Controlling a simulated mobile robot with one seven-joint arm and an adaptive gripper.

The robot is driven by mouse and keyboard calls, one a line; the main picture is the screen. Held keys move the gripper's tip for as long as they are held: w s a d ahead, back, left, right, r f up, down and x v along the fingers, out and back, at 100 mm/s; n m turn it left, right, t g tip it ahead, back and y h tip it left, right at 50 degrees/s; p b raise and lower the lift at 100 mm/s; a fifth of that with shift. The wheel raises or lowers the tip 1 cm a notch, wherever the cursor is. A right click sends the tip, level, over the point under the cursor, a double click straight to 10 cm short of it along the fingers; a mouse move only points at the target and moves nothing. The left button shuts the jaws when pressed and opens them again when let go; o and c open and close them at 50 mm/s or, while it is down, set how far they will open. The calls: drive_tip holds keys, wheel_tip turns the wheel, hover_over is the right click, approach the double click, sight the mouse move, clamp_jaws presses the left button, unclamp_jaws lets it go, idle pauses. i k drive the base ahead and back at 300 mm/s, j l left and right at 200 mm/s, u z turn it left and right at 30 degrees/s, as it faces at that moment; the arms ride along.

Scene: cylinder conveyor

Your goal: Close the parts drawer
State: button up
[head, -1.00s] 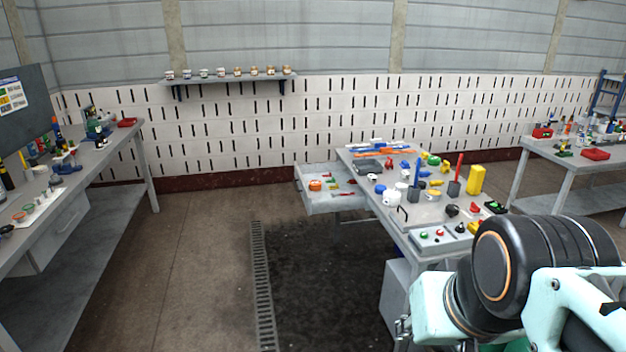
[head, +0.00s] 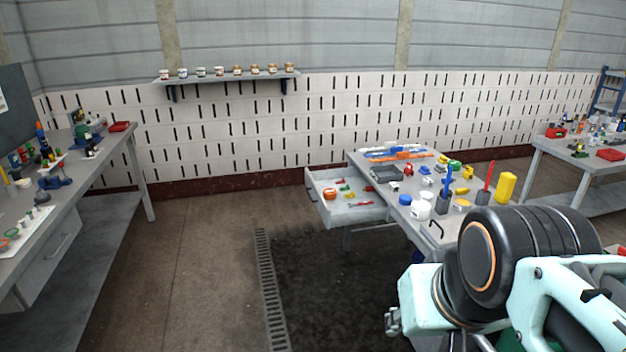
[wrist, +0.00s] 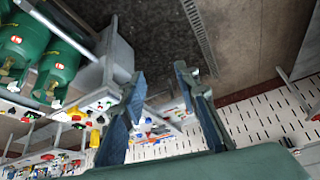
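The grey parts drawer (head: 352,214) is pulled out from the left side of the middle workbench (head: 452,222) in the head view. It holds an orange round part, green and red pieces and small yellow parts. My gripper (wrist: 159,73) is open and empty in the wrist view, its two dark fingers spread apart. It is clear of the drawer. In the head view my arm fills the lower right, and the fingers cannot be made out there. Whether the drawer shows in the wrist view is hard to tell.
Bottles, cups and tools crowd the workbench top. A left bench (head: 62,196) and a right bench (head: 570,153) stand at the sides. Open floor with a dark mat (head: 320,285) and a drain grate (head: 270,290) lies before the drawer. Green cylinders (wrist: 55,68) show in the wrist view.

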sight(336, 213)
drive_tip(key=i+j, duration=0.5)
drive_tip(key=j, duration=0.2)
drive_tip(key=i+j+z, duration=0.2)
drive_tip(key=i, duration=0.4)
